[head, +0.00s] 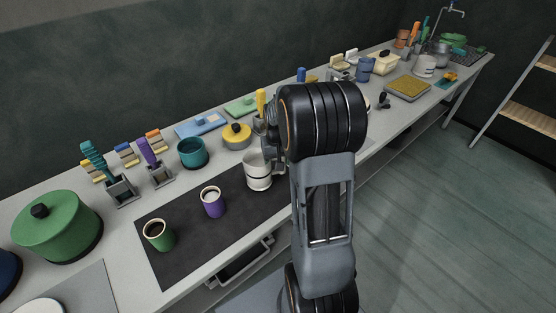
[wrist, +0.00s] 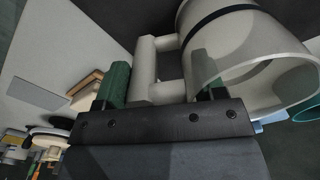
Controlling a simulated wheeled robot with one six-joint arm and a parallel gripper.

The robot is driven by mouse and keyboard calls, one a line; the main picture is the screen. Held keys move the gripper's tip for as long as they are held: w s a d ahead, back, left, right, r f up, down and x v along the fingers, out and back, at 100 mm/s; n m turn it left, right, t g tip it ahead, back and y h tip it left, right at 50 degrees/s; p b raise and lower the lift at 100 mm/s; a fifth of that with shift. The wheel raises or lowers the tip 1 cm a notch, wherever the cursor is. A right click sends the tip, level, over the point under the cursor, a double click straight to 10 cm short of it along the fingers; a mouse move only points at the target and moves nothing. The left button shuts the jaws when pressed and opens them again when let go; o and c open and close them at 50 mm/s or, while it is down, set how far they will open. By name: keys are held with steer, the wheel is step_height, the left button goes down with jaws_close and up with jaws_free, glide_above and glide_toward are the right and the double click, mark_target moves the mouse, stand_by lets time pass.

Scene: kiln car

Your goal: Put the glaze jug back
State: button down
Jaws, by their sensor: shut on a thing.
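The glaze jug is white with dark bands; in the head view the jug (head: 258,172) is upright at the right part of a dark mat (head: 190,244). I cannot tell whether it touches the mat. In the wrist view the jug (wrist: 235,38) fills the upper right, with its open mouth facing right and its handle toward the left. My gripper (wrist: 160,92) is shut on the jug's handle. In the head view my arm hides most of the gripper and part of the counter behind it.
A purple cup (head: 213,203) and a green cup (head: 159,236), both with dark contents, stand on the mat left of the jug. A teal bowl (head: 193,154) and a yellow lidded pot (head: 237,137) stand behind. A green pot (head: 57,228) is at the left. Several items crowd the counter's far end.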

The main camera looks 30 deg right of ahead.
steer(key=shift+f+b, duration=0.45)
steer(key=shift+f, duration=0.2)
stand_by(0.4)
steer(key=shift+c, duration=0.7)
jaws_free()
steer(key=shift+r, duration=0.2)
steer(key=shift+r+p, duration=3.1)
steer(key=shift+r, duration=0.75)
step_height(320, 180, up, 14)
steer(key=shift+f, duration=0.15)
